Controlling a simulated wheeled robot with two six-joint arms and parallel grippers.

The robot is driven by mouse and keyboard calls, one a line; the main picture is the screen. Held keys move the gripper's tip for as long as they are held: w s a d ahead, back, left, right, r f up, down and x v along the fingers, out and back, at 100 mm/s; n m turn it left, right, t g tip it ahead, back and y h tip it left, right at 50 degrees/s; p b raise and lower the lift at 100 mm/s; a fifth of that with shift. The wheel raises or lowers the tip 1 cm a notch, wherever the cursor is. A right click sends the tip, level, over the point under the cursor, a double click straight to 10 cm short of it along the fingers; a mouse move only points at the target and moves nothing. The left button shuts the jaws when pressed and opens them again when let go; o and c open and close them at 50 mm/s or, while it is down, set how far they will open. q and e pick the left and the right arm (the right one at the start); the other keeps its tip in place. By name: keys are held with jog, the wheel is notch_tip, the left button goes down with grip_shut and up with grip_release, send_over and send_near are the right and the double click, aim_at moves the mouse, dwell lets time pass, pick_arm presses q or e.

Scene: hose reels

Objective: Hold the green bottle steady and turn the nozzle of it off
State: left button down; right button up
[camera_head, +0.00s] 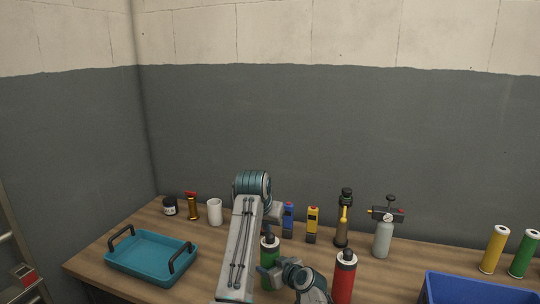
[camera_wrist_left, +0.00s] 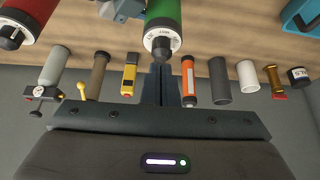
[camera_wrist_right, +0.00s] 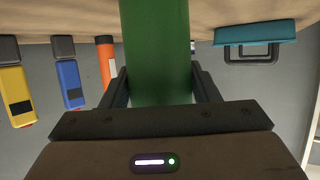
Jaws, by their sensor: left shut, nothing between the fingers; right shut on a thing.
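The green bottle (camera_head: 268,253) stands upright on the bench in the head view, partly hidden by my arms. Its green body (camera_wrist_right: 157,50) fills the middle of the right wrist view, between the fingers of my right gripper (camera_wrist_right: 158,75), which is shut on it. In the left wrist view the green bottle (camera_wrist_left: 163,12) shows a white lettered collar and a dark nozzle (camera_wrist_left: 160,46). My left gripper (camera_wrist_left: 161,70) is shut and empty, its fingertips close to the nozzle. I cannot tell whether they touch it.
A red bottle (camera_head: 344,278) stands just right of my right arm. Behind are a yellow device (camera_head: 312,222), a blue device (camera_head: 289,217) and a grey gauge bottle (camera_head: 382,240). A teal tray (camera_head: 150,257) lies left, a blue bin (camera_head: 480,288) right. Open bench lies between tray and arms.

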aim_at(268, 244)
pick_arm(q)
jog(key=shift+f, duration=2.5)
jog(key=shift+w, duration=0.3)
jog(key=shift+w+a, duration=0.1)
jog(key=shift+a, duration=0.1)
jog(key=shift+s+a, duration=0.1)
jog(key=shift+s, duration=0.25)
notch_tip(268, 244, up, 6)
jog(key=shift+r, duration=0.15)
